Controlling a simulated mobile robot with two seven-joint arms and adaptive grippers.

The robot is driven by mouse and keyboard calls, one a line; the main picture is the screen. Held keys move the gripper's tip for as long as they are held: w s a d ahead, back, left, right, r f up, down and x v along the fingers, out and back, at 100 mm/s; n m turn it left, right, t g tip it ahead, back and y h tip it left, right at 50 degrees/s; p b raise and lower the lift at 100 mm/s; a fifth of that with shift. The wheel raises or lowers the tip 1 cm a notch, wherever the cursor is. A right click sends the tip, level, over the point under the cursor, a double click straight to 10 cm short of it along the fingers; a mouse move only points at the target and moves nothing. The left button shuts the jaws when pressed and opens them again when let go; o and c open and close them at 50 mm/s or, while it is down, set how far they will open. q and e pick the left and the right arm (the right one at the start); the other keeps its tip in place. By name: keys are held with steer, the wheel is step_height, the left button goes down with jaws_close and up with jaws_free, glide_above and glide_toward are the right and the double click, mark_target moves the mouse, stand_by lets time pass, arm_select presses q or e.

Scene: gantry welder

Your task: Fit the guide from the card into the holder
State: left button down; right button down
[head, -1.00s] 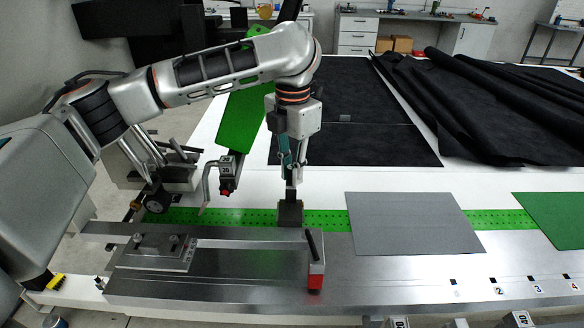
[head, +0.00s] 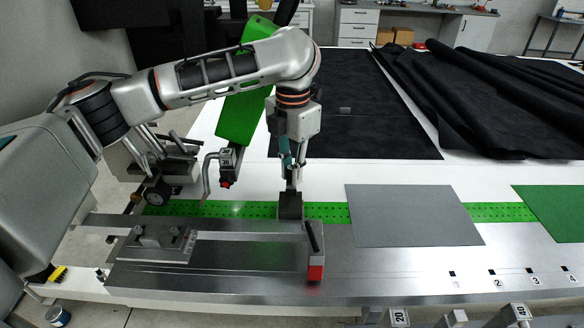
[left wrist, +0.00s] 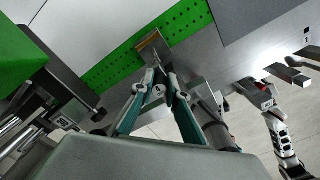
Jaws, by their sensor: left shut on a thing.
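My left gripper (head: 290,186) points straight down and is shut on a small dark block (head: 290,206), which may be the guide. The block is at the front edge of the green perforated strip (head: 240,209), by the steel rail. I cannot tell whether it rests there or hangs just above. In the left wrist view the closed fingertips (left wrist: 157,66) meet at the block (left wrist: 151,46), which shows a brownish face. A flat grey sheet (head: 412,216) lies to the right; I cannot tell whether it is the card. I cannot pick out the holder with certainty. My right gripper does not show.
A lever with a red end (head: 315,268) stands on the steel rail right of the block. A steel plate fixture (head: 153,243) is at left. A green sheet (head: 555,210) lies far right.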

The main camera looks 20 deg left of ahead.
arm_select(q)
steer(key=shift+f, duration=0.6)
steer(key=c, duration=1.9)
jaws_free()
